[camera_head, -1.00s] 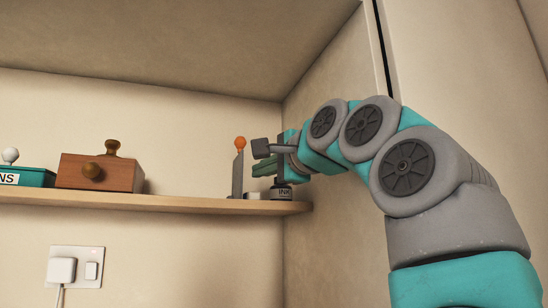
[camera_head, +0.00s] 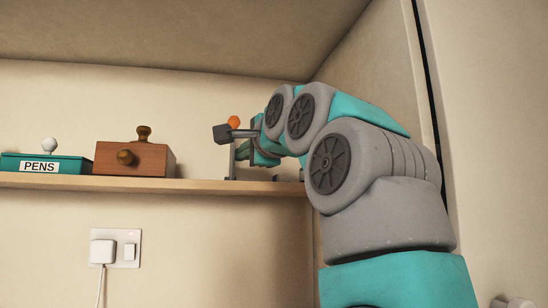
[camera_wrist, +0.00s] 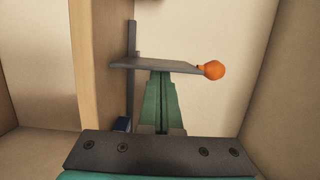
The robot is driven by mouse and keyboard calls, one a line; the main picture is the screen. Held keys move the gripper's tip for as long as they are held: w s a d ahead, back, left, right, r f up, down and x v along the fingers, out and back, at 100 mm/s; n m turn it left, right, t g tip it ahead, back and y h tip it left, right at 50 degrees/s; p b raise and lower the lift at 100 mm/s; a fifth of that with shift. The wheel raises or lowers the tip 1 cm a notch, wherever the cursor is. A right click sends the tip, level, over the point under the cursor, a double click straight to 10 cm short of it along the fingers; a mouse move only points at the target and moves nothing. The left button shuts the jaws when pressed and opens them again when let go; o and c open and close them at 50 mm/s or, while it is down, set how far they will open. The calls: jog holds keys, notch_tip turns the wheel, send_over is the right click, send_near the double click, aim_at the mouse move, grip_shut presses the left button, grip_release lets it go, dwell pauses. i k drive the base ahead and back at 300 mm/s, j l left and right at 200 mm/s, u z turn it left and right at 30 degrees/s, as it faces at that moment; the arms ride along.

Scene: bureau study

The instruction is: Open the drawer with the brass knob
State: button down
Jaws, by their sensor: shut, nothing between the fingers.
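The front looks closed. My gripper (camera_head: 242,152) is to the right of the box, well apart from it, at about shelf height. Its green fingers (camera_wrist: 160,78) are shut and empty in the wrist view. Their tips are close to a grey upright with an orange ball; I cannot tell if they touch. The wooden box is not in the wrist view.
A teal PENS box (camera_head: 70,164) with a white knob is left of the wooden box. The shelf (camera_head: 200,187) is bare between wooden box and upright. A side wall (camera_head: 365,70) stands right.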

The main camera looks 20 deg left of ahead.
aim_at(114, 159)
jog(key=k+j, duration=0.15)
jog(key=k, duration=0.25)
jog(key=k+j, duration=0.15)
jog(key=k, duration=0.2)
jog(key=k+j, duration=0.2)
jog(key=k, duration=0.2)
